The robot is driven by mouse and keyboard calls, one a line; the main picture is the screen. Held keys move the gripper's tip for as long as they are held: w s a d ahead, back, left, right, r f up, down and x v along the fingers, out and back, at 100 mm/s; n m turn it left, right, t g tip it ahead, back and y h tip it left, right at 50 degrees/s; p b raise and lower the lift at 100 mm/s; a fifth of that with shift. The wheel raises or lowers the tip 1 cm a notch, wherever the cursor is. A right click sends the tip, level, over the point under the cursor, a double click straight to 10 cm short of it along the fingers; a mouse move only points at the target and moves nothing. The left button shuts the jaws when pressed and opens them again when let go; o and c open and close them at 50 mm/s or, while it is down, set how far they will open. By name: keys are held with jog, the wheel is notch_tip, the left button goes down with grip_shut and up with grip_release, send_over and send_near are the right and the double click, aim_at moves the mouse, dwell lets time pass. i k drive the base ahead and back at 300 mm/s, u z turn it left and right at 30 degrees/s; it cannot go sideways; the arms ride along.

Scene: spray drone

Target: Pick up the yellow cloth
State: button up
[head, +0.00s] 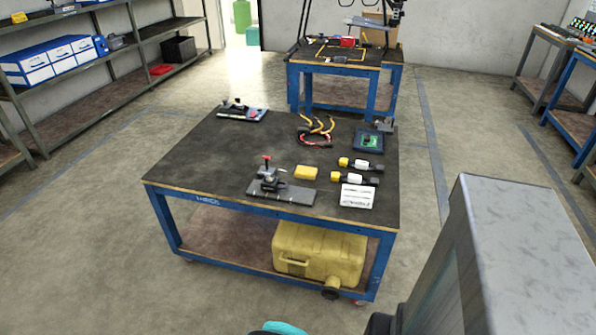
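The yellow cloth (306,173) appears as a small, flat yellow block on the dark top of the blue-framed table (210,155). It lies just right of a small clamp-like device with a red knob (268,172), and left of two yellow-and-white bottle-like items (355,179). Nothing covers it from this view. My gripper is not in view.
A white labelled box (357,196) sits near the table's front right corner. Cables (318,128) and a green circuit board (369,141) lie farther back. A yellow case (320,254) is on the lower shelf. Shelving (110,60) stands left; floor is open around the table.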

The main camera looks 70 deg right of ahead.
aim_at(300, 173)
jog(key=z, duration=0.35)
jog(key=i, duration=0.7)
jog(key=z, duration=0.65)
jog(key=i, duration=0.4)
jog(key=z, duration=0.25)
